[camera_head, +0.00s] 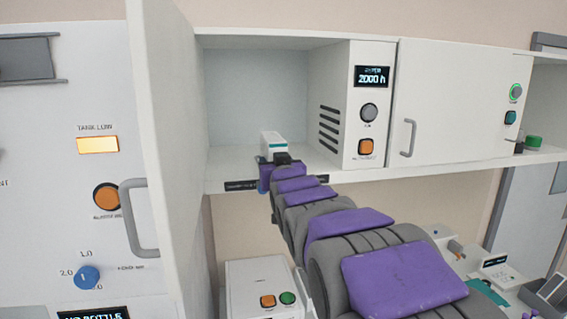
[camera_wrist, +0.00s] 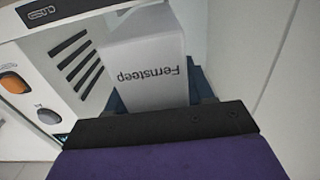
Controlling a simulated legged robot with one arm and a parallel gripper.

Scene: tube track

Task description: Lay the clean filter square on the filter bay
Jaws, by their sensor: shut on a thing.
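My gripper (camera_head: 281,158) reaches into the open wall cabinet, just above its floor. It is shut on a white box (camera_head: 271,145) with a teal band. In the wrist view the box (camera_wrist: 148,70) reads "Fernsteep" upside down, with dark blue finger parts beside its lower end. My arm and gripper hide part of the box, and I cannot tell whether it touches the cabinet floor. I cannot make out a clean filter square or a filter bay in either view.
The open cabinet door (camera_head: 165,100) stands left of my arm. A vented panel (camera_head: 345,85) with a knob and orange button borders the bay on the right. A closed cabinet door (camera_head: 450,100) lies beyond. Machines (camera_head: 262,280) stand below the shelf.

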